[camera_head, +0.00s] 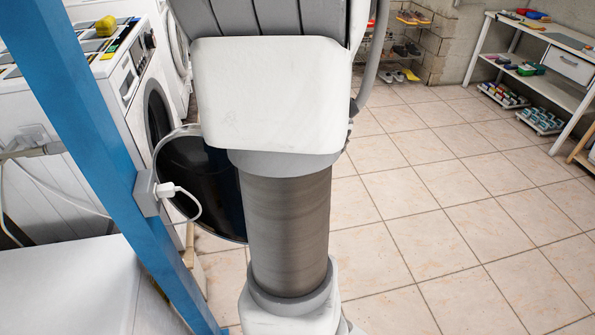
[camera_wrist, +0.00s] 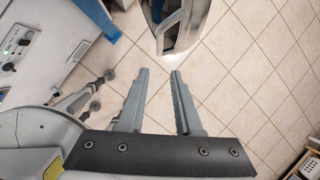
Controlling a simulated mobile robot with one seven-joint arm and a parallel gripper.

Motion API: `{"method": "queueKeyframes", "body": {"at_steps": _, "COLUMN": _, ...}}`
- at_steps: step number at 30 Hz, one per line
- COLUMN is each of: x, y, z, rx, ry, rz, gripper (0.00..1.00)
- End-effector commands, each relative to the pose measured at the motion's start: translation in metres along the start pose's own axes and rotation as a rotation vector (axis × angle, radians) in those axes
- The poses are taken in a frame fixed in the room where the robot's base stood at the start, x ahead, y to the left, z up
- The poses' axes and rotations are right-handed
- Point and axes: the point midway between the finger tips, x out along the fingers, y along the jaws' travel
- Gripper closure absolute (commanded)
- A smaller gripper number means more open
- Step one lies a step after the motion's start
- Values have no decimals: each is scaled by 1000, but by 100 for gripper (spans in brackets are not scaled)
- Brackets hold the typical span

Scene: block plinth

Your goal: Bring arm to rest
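My gripper (camera_wrist: 160,76) shows in the wrist view. Its two grey fingers stand apart with bare tiled floor visible between them, and it holds nothing. My arm (camera_head: 287,230) fills the middle of the head view, with a white link above a grey cylinder. The gripper itself is hidden from the head view.
A washing machine (camera_head: 141,80) with its round dark door (camera_head: 200,185) swung open stands left of my arm. A blue post (camera_head: 85,115) with a plugged socket crosses in front. A white workbench (camera_head: 545,85) stands at the right. The tiled floor (camera_head: 440,200) between is clear.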

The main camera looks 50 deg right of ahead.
Motion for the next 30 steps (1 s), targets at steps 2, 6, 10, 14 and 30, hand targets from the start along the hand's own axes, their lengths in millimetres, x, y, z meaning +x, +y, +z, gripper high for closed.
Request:
{"method": "queueKeyframes", "body": {"at_steps": 2, "x": -7, "y": 0, "z": 1, "rx": -1, "ry": -1, "rz": 0, "gripper": 67}}
{"method": "queueKeyframes", "body": {"at_steps": 6, "x": -10, "y": 0, "z": 0, "rx": -1, "ry": 1, "rz": 0, "gripper": 67}}
{"method": "queueKeyframes", "body": {"at_steps": 10, "x": -9, "y": 0, "z": 0, "rx": 0, "ry": 1, "rz": 0, "gripper": 67}}
{"method": "queueKeyframes", "body": {"at_steps": 14, "x": -9, "y": 0, "z": 0, "rx": 0, "ry": 1, "rz": 0, "gripper": 67}}
{"method": "queueKeyframes", "body": {"at_steps": 30, "x": -22, "y": 34, "z": 61, "rx": -479, "ry": -93, "rz": 14, "gripper": 67}}
